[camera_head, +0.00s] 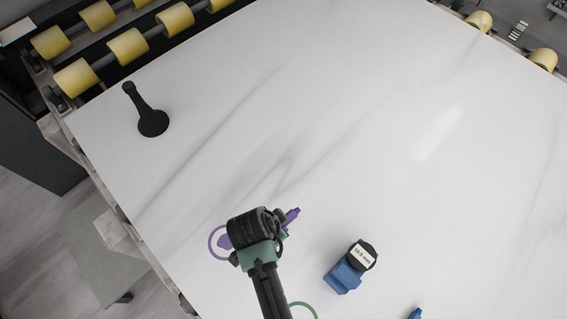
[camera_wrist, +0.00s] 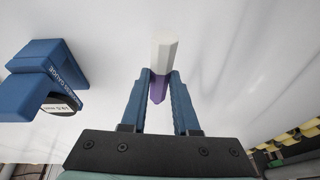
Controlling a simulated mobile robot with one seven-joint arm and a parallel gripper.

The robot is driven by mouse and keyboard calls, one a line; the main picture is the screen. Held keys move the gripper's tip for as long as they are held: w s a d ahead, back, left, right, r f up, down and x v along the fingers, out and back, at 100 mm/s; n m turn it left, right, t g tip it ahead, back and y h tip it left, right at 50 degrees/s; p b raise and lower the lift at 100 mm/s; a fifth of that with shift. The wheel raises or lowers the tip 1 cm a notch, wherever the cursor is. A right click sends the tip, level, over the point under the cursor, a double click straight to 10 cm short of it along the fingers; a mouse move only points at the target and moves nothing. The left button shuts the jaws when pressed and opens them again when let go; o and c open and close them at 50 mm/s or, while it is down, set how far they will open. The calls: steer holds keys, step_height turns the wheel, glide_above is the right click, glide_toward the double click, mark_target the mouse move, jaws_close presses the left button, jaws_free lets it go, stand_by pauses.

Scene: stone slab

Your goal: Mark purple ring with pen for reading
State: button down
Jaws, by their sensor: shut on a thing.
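My gripper (camera_head: 258,226) hangs over the slab at the lower middle of the head view, and the arm hides its fingertips there. In the wrist view, my gripper's blue fingers (camera_wrist: 159,76) are shut on a pen (camera_wrist: 164,56) with a pale body and a purple end between them. A purple part of the pen (camera_head: 292,215) sticks out right of the gripper in the head view. The purple ring (camera_head: 211,246) is a thin outline on the slab, just left of the gripper and partly hidden by it. A purple patch shows inside it. Whether the pen touches the slab is unclear.
A blue gauge (camera_head: 343,278) with a round dial labelled in mm stands right of my gripper; it also shows in the wrist view (camera_wrist: 40,78). A green ring (camera_head: 303,305) lies below. A black stand (camera_head: 150,121) is upper left. The slab (camera_head: 330,110) is clear beyond.

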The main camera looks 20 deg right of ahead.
steer(key=shift+s+d+r+n+h, duration=0.3)
steer(key=shift+s+d+n+h, duration=0.1)
steer(key=shift+d+h, duration=0.15)
steer(key=shift+r+p, duration=0.1)
steer(key=shift+p, duration=0.3)
step_height(320, 180, down, 9)
steer(key=b, duration=0.7)
steer(key=shift+r, duration=0.15)
steer(key=c, duration=0.6)
jaws_free()
